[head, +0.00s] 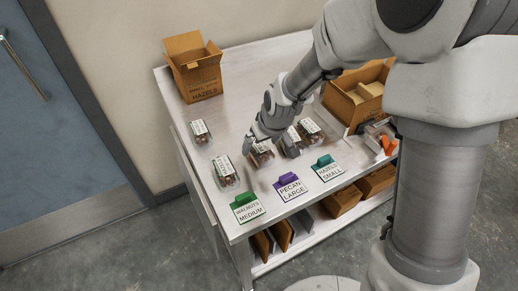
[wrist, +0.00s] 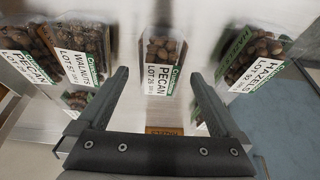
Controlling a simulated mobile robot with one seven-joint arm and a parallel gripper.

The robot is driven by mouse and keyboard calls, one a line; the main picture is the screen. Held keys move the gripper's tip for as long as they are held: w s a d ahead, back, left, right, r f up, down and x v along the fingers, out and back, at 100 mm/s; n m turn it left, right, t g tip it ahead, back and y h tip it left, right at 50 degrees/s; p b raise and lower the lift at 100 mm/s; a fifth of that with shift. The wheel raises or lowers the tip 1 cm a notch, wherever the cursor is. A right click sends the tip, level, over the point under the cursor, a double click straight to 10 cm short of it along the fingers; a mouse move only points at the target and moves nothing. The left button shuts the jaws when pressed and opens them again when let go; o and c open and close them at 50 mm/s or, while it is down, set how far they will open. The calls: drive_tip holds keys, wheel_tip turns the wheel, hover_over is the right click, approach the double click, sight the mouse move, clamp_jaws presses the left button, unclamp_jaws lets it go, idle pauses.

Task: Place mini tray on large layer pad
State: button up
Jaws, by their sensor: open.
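Several clear clamshell trays of brown nuts stand on the steel table; I cannot tell which is the mini one. In the wrist view, a tray labelled PECAN (wrist: 162,50) lies just ahead of and between the fingertips, apart from them. Beside it are a WALNUTS tray (wrist: 85,45), another PECAN tray (wrist: 35,55) and a HAZELS tray (wrist: 255,60). My gripper (wrist: 158,76) is open and empty; in the head view it is low over the middle tray (head: 262,154), partly hiding it. A PECAN LARGE card (head: 289,188) stands at the front; I cannot make out its layer pad clearly.
A WALNUTS MEDIUM card (head: 247,208) and a small HAZELS card (head: 327,169) flank the pecan card. An open HAZELS box (head: 195,75) stands at the back left, another open carton (head: 345,103) at the right.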

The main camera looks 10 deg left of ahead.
drive_tip(key=shift+x, duration=1.05)
drive_tip(key=shift+r, duration=0.1)
drive_tip(key=c, duration=1.5)
